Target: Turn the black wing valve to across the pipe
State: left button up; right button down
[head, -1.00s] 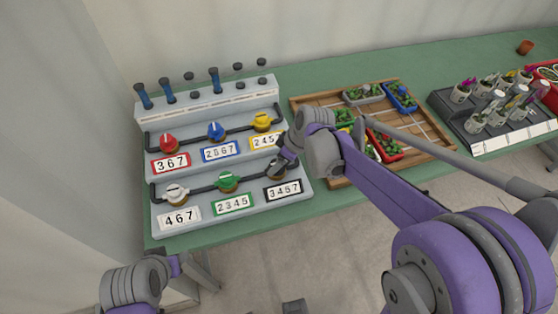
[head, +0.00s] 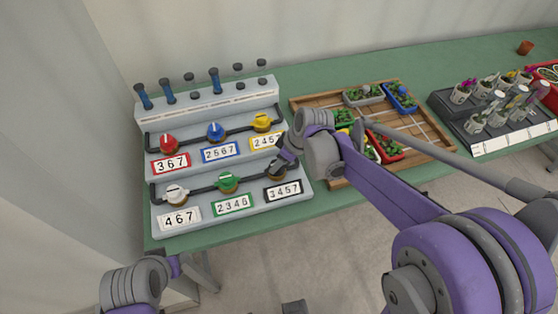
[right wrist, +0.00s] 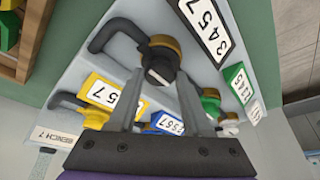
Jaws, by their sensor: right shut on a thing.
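The black wing valve (head: 277,172) sits on the lower pipe of the grey panel (head: 240,205), at the right end above the black-framed label 3457 (head: 283,190). My right gripper (head: 281,164) is at this valve and covers much of it in the head view. In the right wrist view the black valve (right wrist: 160,66) lies between the tips of my right gripper (right wrist: 161,76), which is shut on its wing. The wing's exact angle to the pipe is hard to tell. My left gripper is out of view; only part of the left arm shows at lower left.
White (head: 176,194) and green (head: 228,182) valves share the lower pipe. Red (head: 169,145), blue (head: 216,131) and yellow (head: 262,122) valves sit on the upper one. A wooden tray (head: 335,183) of potted plants stands close right; a dark plant rack (head: 460,130) stands farther right.

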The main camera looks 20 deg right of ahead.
jog(key=m, duration=0.1)
jog(key=m+h, duration=0.1)
jog(key=m, duration=0.1)
jog(key=m+t, duration=0.1)
jog(key=shift+s+a+m+h, duration=0.15)
jog(key=shift+a+m+h, duration=0.15)
jog(key=shift+m, duration=0.1)
jog(key=m+h, duration=0.1)
jog(key=m, duration=0.3)
jog(key=shift+a+m+h+b, duration=0.1)
jog(key=shift+m+h+b, duration=0.2)
jog(key=shift+h+b, duration=0.1)
jog(key=m+h, duration=0.1)
jog(key=m, duration=0.3)
jog(key=shift+a+h, duration=0.15)
jog(key=shift+h, duration=0.25)
jog(key=shift+a+m+g+h, duration=0.1)
jog(key=shift+m+g+h, duration=0.4)
jog(key=shift+m, duration=1.6)
jog(key=shift+c, duration=1.7)
grip_release()
